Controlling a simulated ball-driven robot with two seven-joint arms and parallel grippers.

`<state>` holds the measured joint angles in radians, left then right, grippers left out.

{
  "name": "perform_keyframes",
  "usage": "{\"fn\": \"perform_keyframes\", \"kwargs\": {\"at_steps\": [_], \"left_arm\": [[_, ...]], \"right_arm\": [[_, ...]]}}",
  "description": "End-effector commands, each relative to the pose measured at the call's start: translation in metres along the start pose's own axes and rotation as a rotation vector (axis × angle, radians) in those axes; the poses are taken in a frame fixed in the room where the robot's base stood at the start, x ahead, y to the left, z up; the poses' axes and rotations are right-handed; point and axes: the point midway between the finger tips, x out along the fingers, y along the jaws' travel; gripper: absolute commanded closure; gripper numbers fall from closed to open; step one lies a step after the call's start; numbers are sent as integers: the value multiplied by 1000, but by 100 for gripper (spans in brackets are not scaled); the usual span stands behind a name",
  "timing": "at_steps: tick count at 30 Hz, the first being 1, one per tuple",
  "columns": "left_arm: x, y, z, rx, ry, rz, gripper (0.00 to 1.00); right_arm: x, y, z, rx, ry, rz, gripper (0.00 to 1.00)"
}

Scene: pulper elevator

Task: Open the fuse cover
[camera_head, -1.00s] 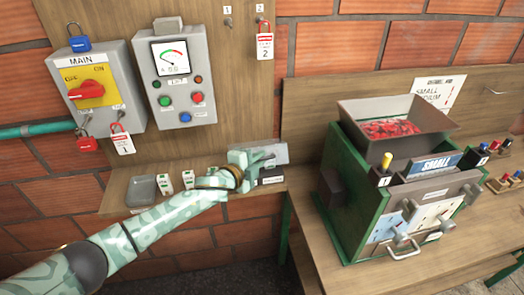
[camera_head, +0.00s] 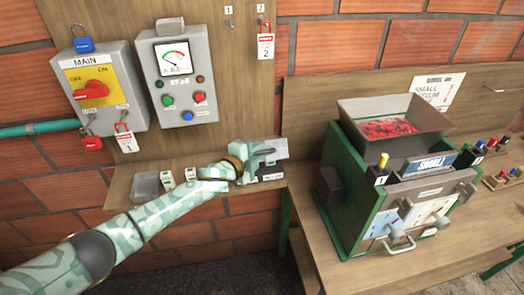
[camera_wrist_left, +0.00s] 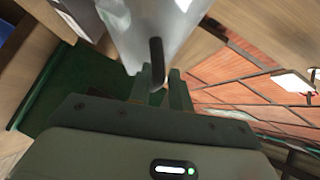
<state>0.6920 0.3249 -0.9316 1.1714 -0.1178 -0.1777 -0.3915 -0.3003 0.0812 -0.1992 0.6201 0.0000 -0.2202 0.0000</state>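The grey fuse cover (camera_head: 273,147) is on the small wooden shelf, left of the green pulper. My left gripper (camera_head: 262,164) is at its front, hiding part of it. In the left wrist view, the pale grey cover (camera_wrist_left: 135,25) fills the top middle, with a dark handle (camera_wrist_left: 156,55) pointing down from it. The handle's lower end is at the narrow gap between my left gripper's fingers (camera_wrist_left: 163,85). I cannot tell whether they press on it. My right gripper is not in view.
A grey tray (camera_head: 146,186) and small white fuses (camera_head: 168,180) are on the shelf to the left. The MAIN switch box (camera_head: 98,90) and gauge panel (camera_head: 180,80) hang above. The green pulper (camera_head: 350,215) stands on a bench to the right.

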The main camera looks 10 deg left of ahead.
Motion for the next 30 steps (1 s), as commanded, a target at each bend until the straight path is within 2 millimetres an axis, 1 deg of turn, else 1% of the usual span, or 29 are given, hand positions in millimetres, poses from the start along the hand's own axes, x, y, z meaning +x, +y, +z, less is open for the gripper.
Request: {"fn": "perform_keyframes", "kwargs": {"at_steps": [5,8,11,14,15,21,25,27,30], "left_arm": [[-2,0,0,0,0,0,81],[-9,0,0,0,-1,1,81],[-26,-2,0,0,0,1,81],[-51,-1,0,0,0,3,81],[-62,-1,-1,0,1,2,81],[-116,0,-1,2,0,3,81],[-142,0,-1,1,0,3,81],[-151,0,-1,1,-1,3,81],[-159,-1,-1,1,-1,2,81]], "right_arm": [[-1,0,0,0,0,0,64],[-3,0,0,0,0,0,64],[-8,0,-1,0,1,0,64],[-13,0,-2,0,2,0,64],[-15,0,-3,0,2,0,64],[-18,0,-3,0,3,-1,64],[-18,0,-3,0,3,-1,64],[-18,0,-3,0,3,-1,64],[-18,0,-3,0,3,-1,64]]}}
